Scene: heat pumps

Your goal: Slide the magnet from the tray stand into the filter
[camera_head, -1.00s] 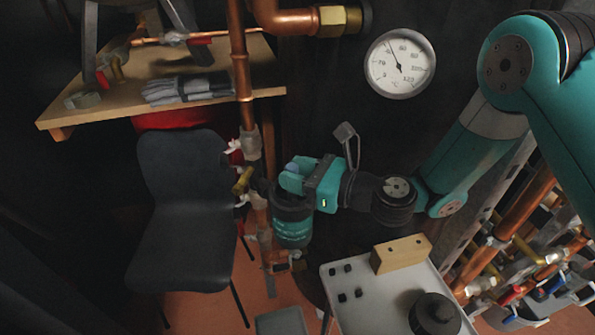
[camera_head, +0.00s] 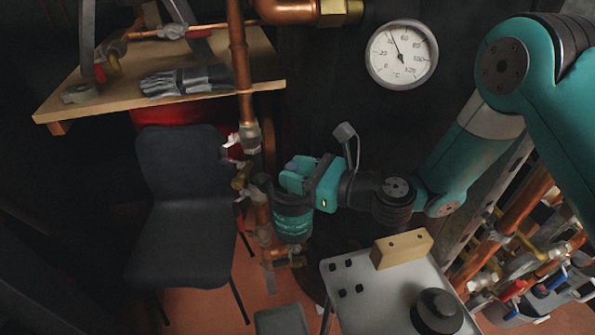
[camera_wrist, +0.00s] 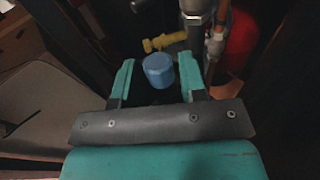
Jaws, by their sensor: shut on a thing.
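My gripper (camera_head: 291,177) is shut on the magnet. Its blue round top (camera_wrist: 158,68) shows between my two teal fingers in the wrist view; in the head view only a small bluish bit (camera_head: 291,166) of it shows. The filter (camera_head: 292,224), a dark and teal canister with pale lettering, is directly below my fingers beside the copper pipe. The magnet's lower part is hidden, so I cannot tell how deep it sits in the filter. The tray stand (camera_head: 386,318), with a pale grey top, stands at the lower right and bears a wooden block (camera_head: 402,249).
A dark round piece (camera_head: 436,311) and several small black pieces are on the tray stand. A dark chair (camera_head: 185,205) stands left of the pipe (camera_head: 239,70). A yellow valve handle (camera_wrist: 164,42) is close beyond my fingers. A wooden shelf (camera_head: 215,88) holds gloves (camera_head: 187,82).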

